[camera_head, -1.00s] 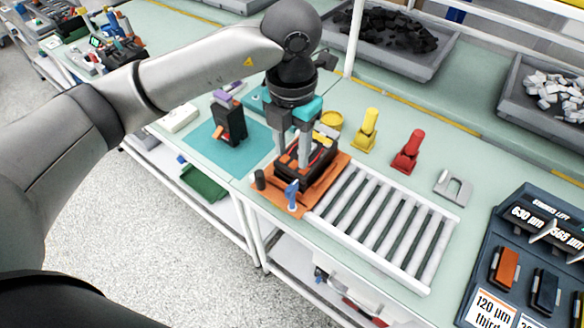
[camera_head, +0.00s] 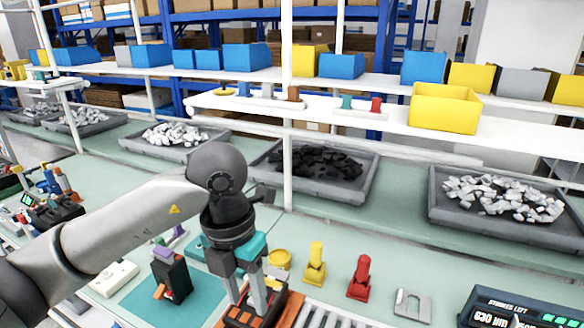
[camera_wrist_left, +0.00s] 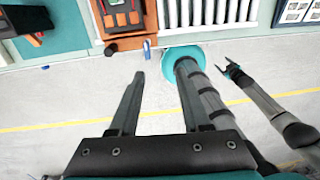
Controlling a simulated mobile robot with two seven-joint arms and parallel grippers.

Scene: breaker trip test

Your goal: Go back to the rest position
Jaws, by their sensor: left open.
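My left gripper (camera_head: 248,300) points down above the dark breaker (camera_head: 238,318) on the orange fixture (camera_head: 291,308), at the bottom edge of the head view. In the left wrist view the left gripper (camera_wrist_left: 158,85) is open, with its two fingers apart and nothing between them. There the breaker (camera_wrist_left: 118,12) and the orange fixture (camera_wrist_left: 150,18) show at the top, beyond the fingertips. My right gripper (camera_wrist_left: 232,70) shows small at the right of the left wrist view, over the floor and apart from the bench; its jaw opening is too small to judge.
A yellow piece (camera_head: 315,265) and a red piece (camera_head: 359,278) stand on the bench right of the left gripper. A black device (camera_head: 171,276) stands on a teal mat at left. Grey trays (camera_head: 318,188) line the back, below a white shelf (camera_head: 400,123). The wrist view shows open floor (camera_wrist_left: 60,95).

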